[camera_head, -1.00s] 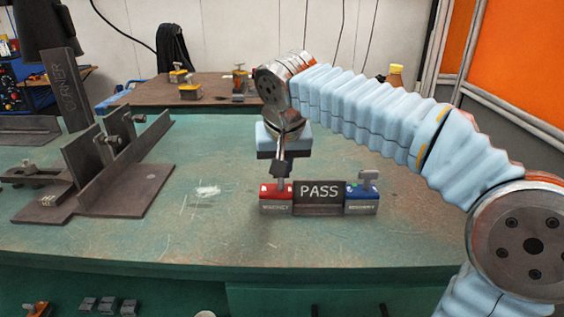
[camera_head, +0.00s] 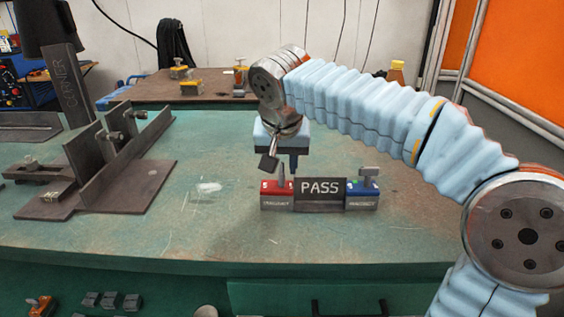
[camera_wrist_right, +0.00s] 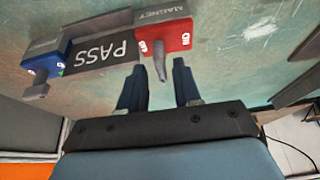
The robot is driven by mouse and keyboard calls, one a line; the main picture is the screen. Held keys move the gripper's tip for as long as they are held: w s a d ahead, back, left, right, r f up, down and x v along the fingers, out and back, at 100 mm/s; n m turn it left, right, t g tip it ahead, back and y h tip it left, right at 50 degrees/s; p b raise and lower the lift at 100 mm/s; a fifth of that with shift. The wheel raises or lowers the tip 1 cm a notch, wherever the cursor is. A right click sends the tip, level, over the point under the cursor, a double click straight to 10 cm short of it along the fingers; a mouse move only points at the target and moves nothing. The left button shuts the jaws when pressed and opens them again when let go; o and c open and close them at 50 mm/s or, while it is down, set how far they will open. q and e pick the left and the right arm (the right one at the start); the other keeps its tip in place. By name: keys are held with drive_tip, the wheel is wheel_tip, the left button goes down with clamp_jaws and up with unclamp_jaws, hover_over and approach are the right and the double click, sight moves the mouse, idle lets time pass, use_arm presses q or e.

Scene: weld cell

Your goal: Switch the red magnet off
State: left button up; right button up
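The red magnet (camera_head: 276,188) sits on the green table at the left end of a dark plate marked PASS (camera_head: 320,188). Its grey handle (camera_head: 282,174) stands up from its top, seen narrow in the head view. In the right wrist view the red magnet (camera_wrist_right: 166,34) is just beyond my fingertips, its handle (camera_wrist_right: 159,66) pointing toward the gap between them. My right gripper (camera_head: 280,163) is open and empty, close above the handle; its spread fingers also show in the right wrist view (camera_wrist_right: 157,72). My left gripper is not in view.
A blue magnet (camera_head: 362,195) with a grey handle holds the plate's right end. A steel angle fixture (camera_head: 115,165) stands at the table's left. A back table (camera_head: 215,88) carries small clamps. The table's front and centre left are clear.

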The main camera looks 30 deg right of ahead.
idle(0.3)
drive_tip(key=v, duration=1.3)
drive_tip(key=shift+r, duration=0.3)
drive_tip(key=shift+s+a, duration=0.1)
drive_tip(key=shift+a, duration=0.05)
